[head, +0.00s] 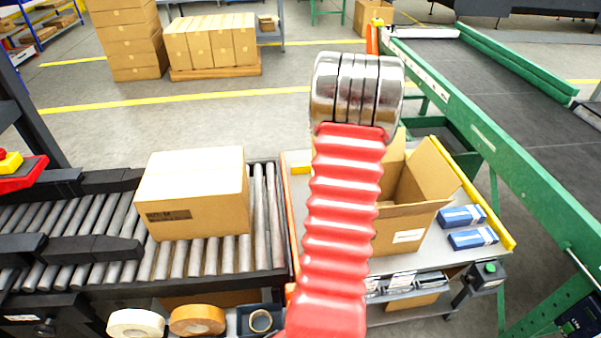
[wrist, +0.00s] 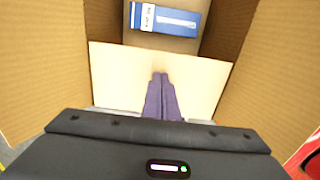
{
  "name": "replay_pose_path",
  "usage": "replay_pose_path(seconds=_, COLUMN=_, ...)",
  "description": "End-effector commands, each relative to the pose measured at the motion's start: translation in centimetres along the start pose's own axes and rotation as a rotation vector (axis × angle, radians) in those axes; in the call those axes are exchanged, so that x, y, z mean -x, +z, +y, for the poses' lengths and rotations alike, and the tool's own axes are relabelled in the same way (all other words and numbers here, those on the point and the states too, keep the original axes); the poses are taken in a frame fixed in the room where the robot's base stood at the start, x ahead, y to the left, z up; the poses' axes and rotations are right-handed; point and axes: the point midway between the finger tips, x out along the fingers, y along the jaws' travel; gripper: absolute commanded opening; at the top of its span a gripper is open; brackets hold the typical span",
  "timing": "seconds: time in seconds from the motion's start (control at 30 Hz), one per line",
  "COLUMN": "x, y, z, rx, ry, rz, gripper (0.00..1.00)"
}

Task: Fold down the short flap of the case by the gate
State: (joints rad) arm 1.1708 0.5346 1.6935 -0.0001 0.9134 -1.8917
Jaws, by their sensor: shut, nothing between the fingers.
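An open cardboard case (head: 401,232) stands on the packing table, partly hidden behind my red arm. In the wrist view its two long side flaps (wrist: 45,75) and (wrist: 270,75) stand open on the left and right. A pale short flap (wrist: 115,75) spans between them, and a blue box (wrist: 165,18) lies inside the case beyond it. My gripper (wrist: 161,78) is shut and empty, its purple fingers in front of the short flap; I cannot tell whether they touch it. My gripper is hidden in the head view. I cannot tell which part is the gate.
A closed carton (head: 195,190) sits on the roller conveyor (head: 120,245) at left. Two blue boxes (head: 463,216) and (head: 473,237) lie right of the case, beside a yellow rail (head: 488,208). A green-framed belt conveyor (head: 490,135) runs along the right. Tape rolls (head: 197,320) are in front.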

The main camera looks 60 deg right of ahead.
Motion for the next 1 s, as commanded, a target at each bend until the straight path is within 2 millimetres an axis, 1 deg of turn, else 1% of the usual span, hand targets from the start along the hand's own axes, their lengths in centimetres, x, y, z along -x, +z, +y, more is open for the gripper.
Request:
replay_pose_path(seconds=0.17, x=0.4, y=0.0, z=0.0, rx=0.000, ry=0.001, rz=0.000, gripper=0.00)
replay_pose_path(seconds=1.0, x=7.4, y=0.0, z=0.1, rx=0.000, ry=0.002, rz=-0.001, gripper=0.00)
